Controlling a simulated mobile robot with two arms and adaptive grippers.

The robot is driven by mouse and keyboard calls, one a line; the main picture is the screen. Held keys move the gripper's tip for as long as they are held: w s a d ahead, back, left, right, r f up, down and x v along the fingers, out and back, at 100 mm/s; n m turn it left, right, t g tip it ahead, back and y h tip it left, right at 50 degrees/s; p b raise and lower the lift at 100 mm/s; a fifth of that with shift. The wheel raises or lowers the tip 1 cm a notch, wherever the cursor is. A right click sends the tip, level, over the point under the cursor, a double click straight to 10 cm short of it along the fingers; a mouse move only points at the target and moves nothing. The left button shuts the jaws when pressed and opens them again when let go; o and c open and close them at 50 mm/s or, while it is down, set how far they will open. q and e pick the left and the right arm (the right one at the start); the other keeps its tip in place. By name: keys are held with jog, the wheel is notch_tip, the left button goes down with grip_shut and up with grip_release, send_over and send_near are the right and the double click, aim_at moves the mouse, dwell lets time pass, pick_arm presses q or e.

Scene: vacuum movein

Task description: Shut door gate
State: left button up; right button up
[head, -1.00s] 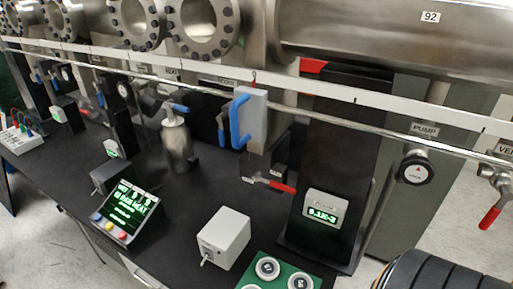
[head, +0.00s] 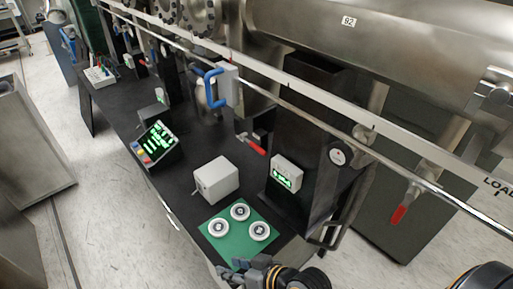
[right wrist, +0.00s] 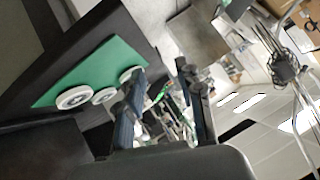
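No part is plainly labelled as the door gate. A blue handle (head: 209,89) on a pale grey block (head: 229,86) sits at the long metal rail, and may belong to it; I cannot tell whether it is open or shut. My right gripper (head: 252,266) is at the bottom of the head view, by the near edge of the green mat and well away from the blue handle. In the right wrist view my right gripper (right wrist: 161,72) has its two dark fingers apart with nothing between them. My left gripper is not in view.
A red-handled valve (head: 400,213) hangs at right.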

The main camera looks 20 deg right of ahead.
aim_at(254, 144)
jog(key=w+r+m+t, duration=0.4)
jog(key=r+m+t, duration=0.15)
jog(key=r, duration=0.55)
jog(key=w+r+m+t, duration=0.4)
jog(key=r+t, duration=0.2)
jog(key=r, duration=0.4)
jog(key=w+d+r+m+h, duration=0.1)
jog(key=d+r+m+h, duration=0.2)
jog(key=d+m+h, duration=0.5)
notch_tip(254, 144, down, 8)
jog(key=d+m+g+h+p, duration=0.1)
jog(key=d+m+g+h, duration=0.1)
jog(key=m+g+h, duration=0.5)
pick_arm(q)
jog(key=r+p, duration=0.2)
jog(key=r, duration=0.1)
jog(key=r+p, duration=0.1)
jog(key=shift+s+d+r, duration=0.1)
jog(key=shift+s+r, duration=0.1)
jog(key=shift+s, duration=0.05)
pick_arm(e)
jog(key=w+d+f+m+t+y, duration=0.1)
jog(key=w+d, duration=0.1)
jog(key=w, duration=0.4)
jog(key=w+d+f+m+y, duration=0.1)
jog(key=w+d, duration=0.2)
jog(key=w, duration=0.3)
jog(key=shift+w+t, duration=0.35)
jog(key=shift+w, duration=0.05)
